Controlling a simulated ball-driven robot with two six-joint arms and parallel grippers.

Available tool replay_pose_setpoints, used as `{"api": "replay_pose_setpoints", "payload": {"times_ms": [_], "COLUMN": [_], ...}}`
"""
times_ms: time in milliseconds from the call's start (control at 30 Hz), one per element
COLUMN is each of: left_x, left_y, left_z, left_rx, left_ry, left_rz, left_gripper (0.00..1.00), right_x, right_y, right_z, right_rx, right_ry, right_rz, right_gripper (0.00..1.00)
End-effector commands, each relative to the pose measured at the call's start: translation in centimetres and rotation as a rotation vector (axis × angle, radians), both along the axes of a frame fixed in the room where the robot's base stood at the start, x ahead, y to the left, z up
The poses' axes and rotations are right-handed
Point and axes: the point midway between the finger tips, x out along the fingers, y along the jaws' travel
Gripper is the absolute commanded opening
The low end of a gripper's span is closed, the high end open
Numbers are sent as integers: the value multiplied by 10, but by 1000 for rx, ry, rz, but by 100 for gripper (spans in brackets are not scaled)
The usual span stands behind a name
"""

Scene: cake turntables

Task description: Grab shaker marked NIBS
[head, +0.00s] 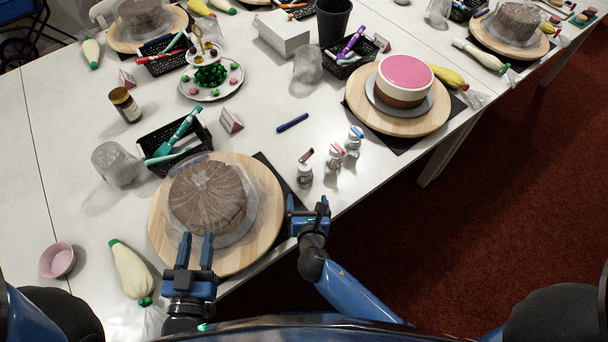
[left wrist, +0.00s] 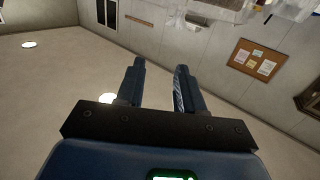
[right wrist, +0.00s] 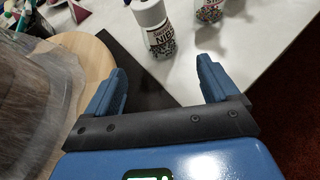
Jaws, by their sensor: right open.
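The shaker marked NIBS (right wrist: 160,38) stands upright on the white table in the right wrist view, its label partly readable and its top cut by the frame edge.
A wrapped brown cake (head: 208,197) on a wooden turntable (head: 262,235) is left of my right gripper. A blue pen (head: 292,122) lies behind the shakers.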

Motion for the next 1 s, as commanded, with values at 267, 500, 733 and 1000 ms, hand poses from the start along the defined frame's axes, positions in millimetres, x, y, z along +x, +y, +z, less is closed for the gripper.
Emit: {"api": "replay_pose_setpoints", "payload": {"times_ms": [267, 500, 733, 1000], "left_x": [0, 0, 0, 0], "left_y": [0, 0, 0, 0], "left_z": [-2, -4, -4, -6], "left_rx": [0, 0, 0, 0], "left_ry": [0, 0, 0, 0], "left_rz": [0, 0, 0, 0], "left_gripper": [37, 37, 37, 37], "right_x": [29, 52, 63, 95], "right_y": [10, 11, 10, 8], "right_z": [-7, -17, -21, -34], "right_rx": [-100, -97, -96, -95], "right_ry": [-25, -24, -23, -24], "right_rz": [20, 22, 22, 21], "right_gripper": [88, 88, 88, 88]}}
